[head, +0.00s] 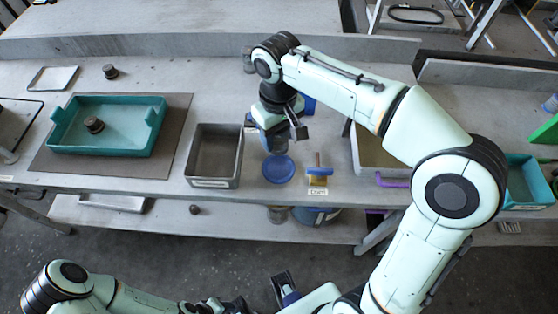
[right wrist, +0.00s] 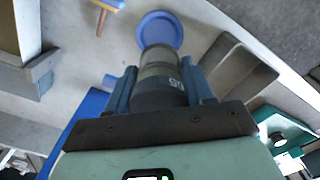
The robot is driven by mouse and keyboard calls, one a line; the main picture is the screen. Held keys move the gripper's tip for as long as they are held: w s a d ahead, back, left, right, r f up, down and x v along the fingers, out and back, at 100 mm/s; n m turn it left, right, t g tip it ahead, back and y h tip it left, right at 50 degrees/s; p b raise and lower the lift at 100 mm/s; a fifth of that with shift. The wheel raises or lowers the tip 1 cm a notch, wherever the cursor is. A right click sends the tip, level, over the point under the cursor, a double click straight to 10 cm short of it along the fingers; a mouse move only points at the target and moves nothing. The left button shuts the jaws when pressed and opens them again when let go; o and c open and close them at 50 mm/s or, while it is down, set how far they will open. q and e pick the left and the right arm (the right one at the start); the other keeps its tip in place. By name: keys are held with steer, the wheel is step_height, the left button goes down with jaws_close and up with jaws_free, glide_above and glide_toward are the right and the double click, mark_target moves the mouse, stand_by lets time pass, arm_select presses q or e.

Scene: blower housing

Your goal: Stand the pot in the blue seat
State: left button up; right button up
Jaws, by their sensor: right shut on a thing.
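The pot (right wrist: 162,75) is a dark grey cylinder with a paler, see-through-looking end and light lettering. My right gripper (right wrist: 155,88) is shut on it, with one blue finger on each side. In the head view my right gripper (head: 277,135) is over the table and mostly hides the pot. The blue seat (head: 279,169) is a round, rimmed blue dish on the table, just in front of that gripper. In the right wrist view the seat (right wrist: 160,30) shows beyond the pot's far end, partly covered by it. My left gripper (head: 286,289) is low at the bottom edge; its jaws are unclear.
A grey bin (head: 215,157) stands left of the seat, and a small labelled stand with a blue top (head: 320,172) stands right of it. A teal tray (head: 108,125) is farther left. A pale bin (head: 373,155) stands to the right. Bare table lies around the seat.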

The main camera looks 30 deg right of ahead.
step_height(320, 180, down, 10)
steer(key=shift+r+b, duration=0.1)
steer(key=shift+b, duration=0.6)
steer(key=shift+f, duration=0.25)
steer(key=o, duration=1.2)
steer(key=shift+o, duration=0.2)
steer(key=shift+r, duration=0.2)
step_height(320, 180, up, 12)
steer(key=shift+r+p, duration=0.1)
steer(key=shift+p, duration=1.05)
